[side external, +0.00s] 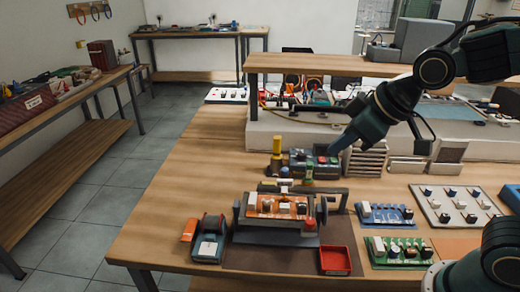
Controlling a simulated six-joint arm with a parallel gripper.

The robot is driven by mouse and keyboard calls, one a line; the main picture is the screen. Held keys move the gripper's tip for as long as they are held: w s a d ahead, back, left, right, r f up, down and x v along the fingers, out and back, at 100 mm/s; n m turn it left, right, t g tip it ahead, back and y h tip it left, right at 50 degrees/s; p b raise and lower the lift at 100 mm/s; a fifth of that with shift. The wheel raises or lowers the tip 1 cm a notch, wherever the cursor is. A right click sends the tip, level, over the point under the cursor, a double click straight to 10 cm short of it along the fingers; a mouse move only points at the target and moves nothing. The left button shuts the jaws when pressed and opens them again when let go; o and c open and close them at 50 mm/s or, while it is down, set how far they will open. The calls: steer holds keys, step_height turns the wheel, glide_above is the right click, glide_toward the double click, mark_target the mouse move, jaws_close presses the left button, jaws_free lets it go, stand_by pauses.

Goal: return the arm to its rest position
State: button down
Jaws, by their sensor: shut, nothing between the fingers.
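My dark green arm reaches in from the upper right and slants down to the left over the workbench (165,205). My gripper (337,147) is at its lower end, shut and empty, above or beside a dark box (300,168) with red and green parts. Its fingertips are small here, and I cannot tell how far they are from the box. An orange circuit board (262,206) sits in a dark holder in front of the gripper, apart from it.
A red tray (336,260), a green board (398,250), a blue board (385,215) and a white panel (425,190) lie on the bench. A yellow-topped post (277,146) stands left of the gripper. A raised wooden shelf (310,64) spans the back. The bench's left side is clear.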

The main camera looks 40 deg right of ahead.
steer(key=s+d+m+g+h, duration=0.1)
steer(key=s+d+m, duration=0.2)
steer(key=s, duration=1)
steer(key=shift+d+r+m, duration=0.4)
steer(key=shift+d, duration=1)
